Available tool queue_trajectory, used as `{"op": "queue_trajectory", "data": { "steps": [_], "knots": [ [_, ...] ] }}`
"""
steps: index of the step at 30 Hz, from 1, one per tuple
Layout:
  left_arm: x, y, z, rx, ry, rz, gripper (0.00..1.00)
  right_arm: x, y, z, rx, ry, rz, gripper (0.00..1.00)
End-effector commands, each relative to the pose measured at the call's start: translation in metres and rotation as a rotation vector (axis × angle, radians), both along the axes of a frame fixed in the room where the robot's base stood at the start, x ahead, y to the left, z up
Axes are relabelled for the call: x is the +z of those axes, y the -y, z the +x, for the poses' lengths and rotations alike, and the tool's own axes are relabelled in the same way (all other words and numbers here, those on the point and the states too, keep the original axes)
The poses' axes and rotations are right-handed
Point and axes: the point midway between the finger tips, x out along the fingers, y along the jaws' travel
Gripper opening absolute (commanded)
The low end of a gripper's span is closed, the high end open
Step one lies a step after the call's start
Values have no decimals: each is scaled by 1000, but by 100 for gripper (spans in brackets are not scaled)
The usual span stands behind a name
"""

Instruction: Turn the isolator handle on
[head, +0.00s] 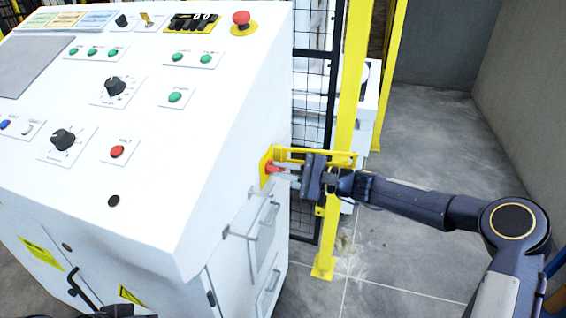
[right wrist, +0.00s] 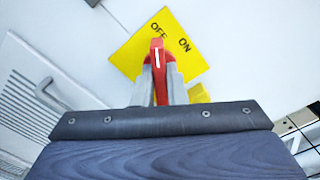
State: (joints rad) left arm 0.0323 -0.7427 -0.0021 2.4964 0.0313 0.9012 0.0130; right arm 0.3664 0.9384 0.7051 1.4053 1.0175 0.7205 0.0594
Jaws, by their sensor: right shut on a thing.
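The red isolator handle (head: 273,168) is on a yellow plate (head: 265,166) on the right side wall of the white control cabinet. In the right wrist view the handle (right wrist: 158,72) stands in front of the yellow plate (right wrist: 140,53) lettered OFF and ON. Its white mark points up in the picture, towards OFF; ON is to the right. My right gripper (head: 287,171) reaches in from the right. In the right wrist view its two grey fingers (right wrist: 160,88) are shut on the handle, one on each side.
A yellow post (head: 352,80) and black mesh fence (head: 313,100) stand just behind the handle. A yellow bar (head: 310,155) runs close above my right gripper. Grey cabinet-side handles (head: 267,221) are below. The floor (head: 410,140) to the right is clear.

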Motion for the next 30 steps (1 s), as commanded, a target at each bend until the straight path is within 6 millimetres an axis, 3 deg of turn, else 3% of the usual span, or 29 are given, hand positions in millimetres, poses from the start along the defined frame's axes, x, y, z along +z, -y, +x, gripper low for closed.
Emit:
{"op": "queue_trajectory", "data": {
  "steps": [1,18,30],
  "knots": [
    [10,0,0,0,0,0,0,3,0,0,0,-46,14,0],
    [68,0,0,0,0,0,0,4,0,0,0,-557,179,0],
    [95,0,0,0,0,0,0,1,0,0,-1,-829,267,0]
  ]
}}
